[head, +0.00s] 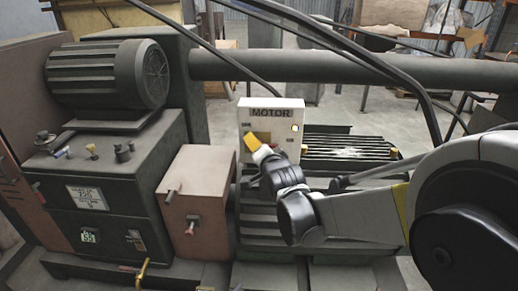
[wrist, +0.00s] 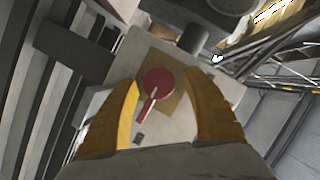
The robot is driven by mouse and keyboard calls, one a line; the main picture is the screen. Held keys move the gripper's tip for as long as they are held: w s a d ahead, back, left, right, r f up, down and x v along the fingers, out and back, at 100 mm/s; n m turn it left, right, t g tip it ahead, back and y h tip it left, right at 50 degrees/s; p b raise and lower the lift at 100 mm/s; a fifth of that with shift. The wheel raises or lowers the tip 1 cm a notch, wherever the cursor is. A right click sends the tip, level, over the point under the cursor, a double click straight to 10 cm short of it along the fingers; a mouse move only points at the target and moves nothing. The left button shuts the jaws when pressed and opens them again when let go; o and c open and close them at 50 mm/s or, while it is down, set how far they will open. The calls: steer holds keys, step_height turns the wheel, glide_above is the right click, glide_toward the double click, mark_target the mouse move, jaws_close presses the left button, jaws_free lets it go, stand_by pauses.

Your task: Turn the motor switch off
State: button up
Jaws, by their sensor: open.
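The white switch box (head: 285,104) marked MOTOR stands on the machine in the middle of the head view. In the wrist view my gripper (wrist: 163,83) is open, with one yellow finger on each side of the knob. Whether the fingers touch the knob I cannot tell.
A small light (head: 294,128) shows on the box's right side. A grey motor (head: 110,75) and a control cabinet (head: 95,180) are at left, with a brown box (head: 195,190) beside them. A thick horizontal pipe (head: 320,67) and black cables run behind and above the switch box.

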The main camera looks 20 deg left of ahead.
steer(key=c, duration=1.2)
steer(key=shift+r, duration=0.1)
steer(key=n+h+p, duration=0.1)
steer(key=n+p, duration=0.1)
steer(key=n, duration=0.1)
steer(key=shift+a+r+h, duration=0.1)
steer(key=shift+h, duration=0.3)
steer(key=n+h+p, duration=0.1)
steer(key=n+h, duration=0.1)
steer(key=n, duration=0.1)
steer(key=n+h, duration=0.2)
steer(key=n, duration=0.1)
steer(key=shift+a+p, duration=0.15)
steer(key=shift+p, duration=0.25)
steer(key=n+t+h, duration=0.1)
steer(key=n+h, duration=0.1)
steer(key=n, duration=0.1)
steer(key=shift+s, duration=0.1)
steer(key=shift+n+t, duration=0.3)
